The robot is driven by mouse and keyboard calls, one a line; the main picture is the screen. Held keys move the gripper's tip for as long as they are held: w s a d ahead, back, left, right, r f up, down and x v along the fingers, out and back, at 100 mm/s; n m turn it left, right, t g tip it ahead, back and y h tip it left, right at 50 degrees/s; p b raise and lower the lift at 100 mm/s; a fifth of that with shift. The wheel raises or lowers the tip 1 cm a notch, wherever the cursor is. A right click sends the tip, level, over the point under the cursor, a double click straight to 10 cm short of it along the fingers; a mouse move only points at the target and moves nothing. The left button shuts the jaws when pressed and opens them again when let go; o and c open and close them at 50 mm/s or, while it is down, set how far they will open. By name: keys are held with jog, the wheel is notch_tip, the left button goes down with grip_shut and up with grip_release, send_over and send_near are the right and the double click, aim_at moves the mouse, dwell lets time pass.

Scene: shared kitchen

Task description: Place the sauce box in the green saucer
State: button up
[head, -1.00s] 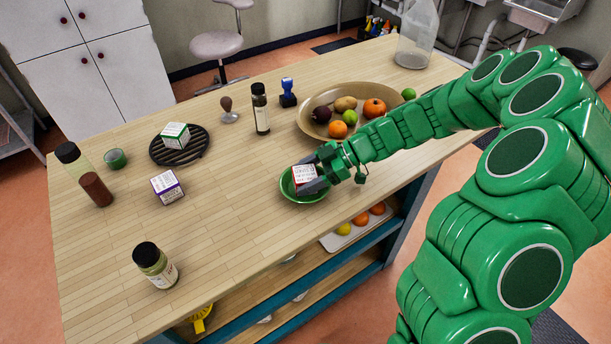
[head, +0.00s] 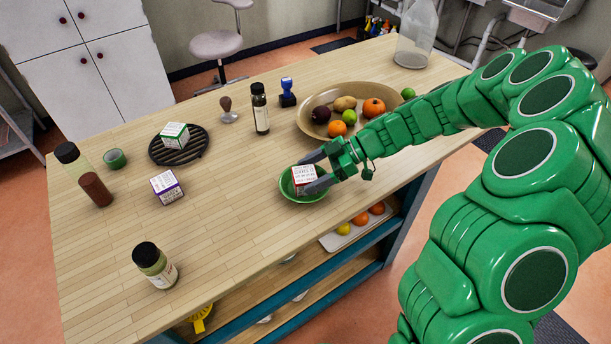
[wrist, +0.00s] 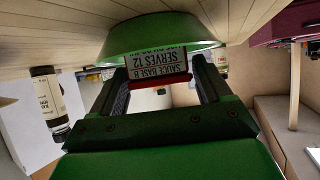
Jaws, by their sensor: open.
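The sauce box (head: 303,174), white with red sides and dark print, sits in the green saucer (head: 289,193) near the table's front edge. In the wrist view, the box (wrist: 157,64) shows its printed face and the saucer (wrist: 160,35) appears above it. My gripper (head: 311,173) is open, with one finger on each side of the box. I see a gap beside the fingers in the wrist view, and the box is not gripped. The box's lower part is hidden by the saucer.
A fruit platter (head: 306,126) lies behind my gripper. A purple-edged box (head: 167,187), a black trivet (head: 163,153) with a green-edged box (head: 175,136), and several bottles stand to the left. The table between them and the saucer is clear.

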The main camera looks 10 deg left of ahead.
jog(key=v, duration=1)
